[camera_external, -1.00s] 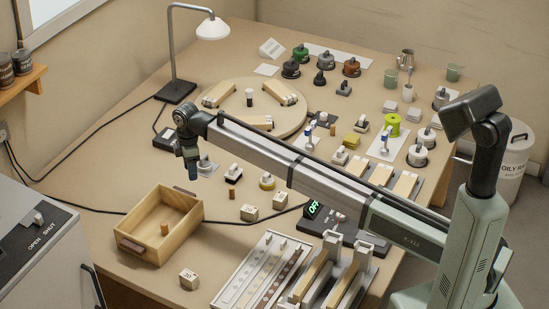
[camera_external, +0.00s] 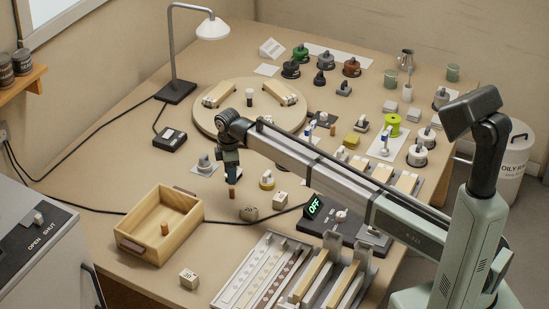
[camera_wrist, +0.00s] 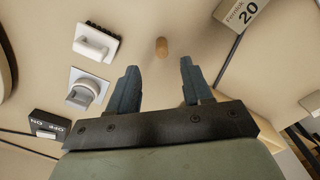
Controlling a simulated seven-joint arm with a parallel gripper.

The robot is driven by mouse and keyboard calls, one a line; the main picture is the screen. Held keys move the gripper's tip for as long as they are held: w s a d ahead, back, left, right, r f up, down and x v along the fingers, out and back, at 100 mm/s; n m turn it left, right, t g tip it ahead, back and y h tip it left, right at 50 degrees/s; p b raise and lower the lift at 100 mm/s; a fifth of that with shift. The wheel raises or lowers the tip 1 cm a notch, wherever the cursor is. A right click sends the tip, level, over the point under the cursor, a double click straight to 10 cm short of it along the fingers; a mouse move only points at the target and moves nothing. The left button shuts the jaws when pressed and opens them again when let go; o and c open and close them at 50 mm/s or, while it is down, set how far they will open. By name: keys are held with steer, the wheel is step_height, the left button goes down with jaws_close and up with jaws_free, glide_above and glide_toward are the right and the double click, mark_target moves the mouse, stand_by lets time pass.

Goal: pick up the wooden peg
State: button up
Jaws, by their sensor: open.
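A small wooden peg (camera_external: 232,193) stands on the bench right of the open wooden box. In the wrist view the peg (camera_wrist: 161,47) lies beyond the fingertips, roughly midway between them. My gripper (camera_external: 231,178) points down just above the peg in the outside view. In the wrist view its two dark fingers (camera_wrist: 158,68) are apart with nothing between them. A second, similar wooden peg (camera_external: 164,229) shows inside the wooden box (camera_external: 188,232).
A white-handled block (camera_wrist: 95,42) and a grey knob on a plate (camera_wrist: 86,91) lie left of the peg in the wrist view. A labelled block (camera_wrist: 241,13) is at its upper right. A black cable (camera_external: 80,211) crosses the bench. A round wooden board (camera_external: 212,125) lies behind.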

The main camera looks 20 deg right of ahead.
mark_target(232, 198)
steer(key=shift+s+f, duration=0.15)
steer(key=shift+f, duration=3.85)
jaws_close()
